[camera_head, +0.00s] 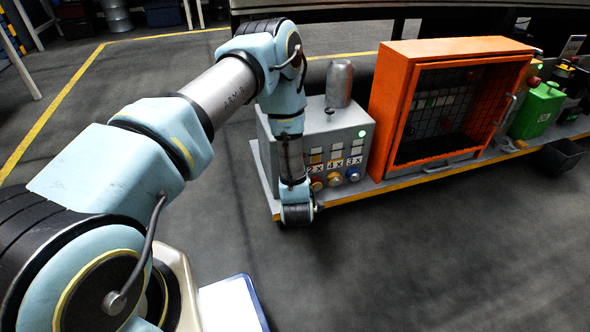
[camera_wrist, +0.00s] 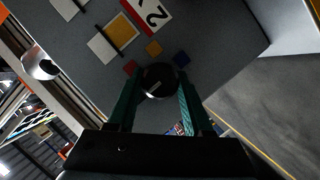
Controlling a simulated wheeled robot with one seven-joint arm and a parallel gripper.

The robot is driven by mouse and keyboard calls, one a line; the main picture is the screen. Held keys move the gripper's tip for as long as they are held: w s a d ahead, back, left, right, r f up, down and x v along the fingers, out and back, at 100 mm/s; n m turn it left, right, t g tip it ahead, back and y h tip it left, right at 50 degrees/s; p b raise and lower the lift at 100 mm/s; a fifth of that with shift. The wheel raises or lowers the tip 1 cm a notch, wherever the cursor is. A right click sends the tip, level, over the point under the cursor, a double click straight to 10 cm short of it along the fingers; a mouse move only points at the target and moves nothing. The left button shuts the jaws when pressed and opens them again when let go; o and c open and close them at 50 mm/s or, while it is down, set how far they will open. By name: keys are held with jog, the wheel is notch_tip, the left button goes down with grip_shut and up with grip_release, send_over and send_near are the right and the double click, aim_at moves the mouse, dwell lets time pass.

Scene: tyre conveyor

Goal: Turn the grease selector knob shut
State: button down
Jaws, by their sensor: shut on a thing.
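The dark round knob (camera_wrist: 158,78) sits on the grey panel (camera_wrist: 215,40) in the wrist view, with a small pale line on its face. In the head view the grey grease box (camera_head: 345,140) shows number labels and coloured round fittings (camera_head: 334,180). My wrist is at its front left, and hides the knob and fingers there.
A metal dome cylinder (camera_head: 340,83) stands on the box. An orange cabinet with a mesh front (camera_head: 398,125) stands to the right, then a green can (camera_head: 540,108). The floor (camera_head: 420,250) in front is clear.

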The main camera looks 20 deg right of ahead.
dwell(0.4)
jog(key=shift+c, duration=1.5)
grip_release()
jog(key=p+v, duration=0.2)
jog(key=v, duration=0.8)
jog(key=shift+s+a+p, duration=0.2)
jog(key=shift+s+p, duration=0.1)
jog(key=shift+s, duration=0.1)
jog(key=shift+w, duration=0.1)
